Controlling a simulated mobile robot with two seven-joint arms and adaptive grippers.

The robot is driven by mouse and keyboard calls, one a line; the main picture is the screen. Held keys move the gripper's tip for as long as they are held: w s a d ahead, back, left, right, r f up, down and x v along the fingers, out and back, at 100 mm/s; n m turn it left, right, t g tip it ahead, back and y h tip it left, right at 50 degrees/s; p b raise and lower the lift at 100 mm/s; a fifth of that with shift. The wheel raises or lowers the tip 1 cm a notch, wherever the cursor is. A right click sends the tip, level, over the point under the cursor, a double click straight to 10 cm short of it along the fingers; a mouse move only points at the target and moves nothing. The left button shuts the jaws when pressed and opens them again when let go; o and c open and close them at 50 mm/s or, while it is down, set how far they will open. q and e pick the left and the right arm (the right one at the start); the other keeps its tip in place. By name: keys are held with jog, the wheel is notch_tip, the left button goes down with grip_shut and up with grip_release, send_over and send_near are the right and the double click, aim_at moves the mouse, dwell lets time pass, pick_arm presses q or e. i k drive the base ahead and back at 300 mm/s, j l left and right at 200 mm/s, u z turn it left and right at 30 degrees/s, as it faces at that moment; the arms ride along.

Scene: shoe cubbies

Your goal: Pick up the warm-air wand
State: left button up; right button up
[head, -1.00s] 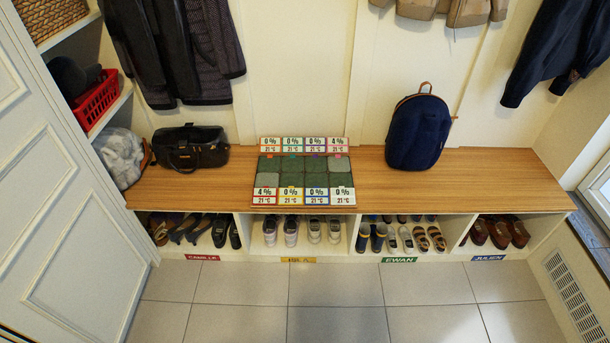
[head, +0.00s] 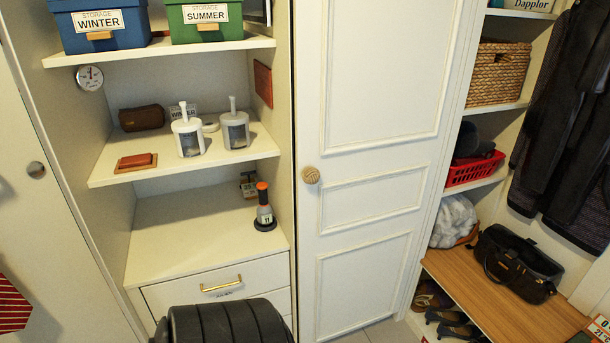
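An upright handheld device with an orange top, a grey-white body and a dark round base (head: 264,208) stands at the right front of the counter above the drawers. It looks like the warm-air wand, and small marks on its body are too small to read. Neither of my grippers shows in the head view. A dark ribbed part at the bottom edge seems to be my own arm, and it covers part of the drawer front.
The counter (head: 180,235) is mostly bare left of the device. A shelf (head: 110,176) above it holds two white dispensers (head: 187,135), a brown pouch (head: 142,117) and a reddish block. A small dark item (head: 248,186) stands behind. A closed white door (head: 375,140) is to the right.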

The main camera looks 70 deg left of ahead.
aim_at(264, 211)
jog(key=u, duration=2.45)
jog(key=i+j+z, duration=0.5)
jog(key=i+j, duration=0.05)
jog(key=i, duration=0.15)
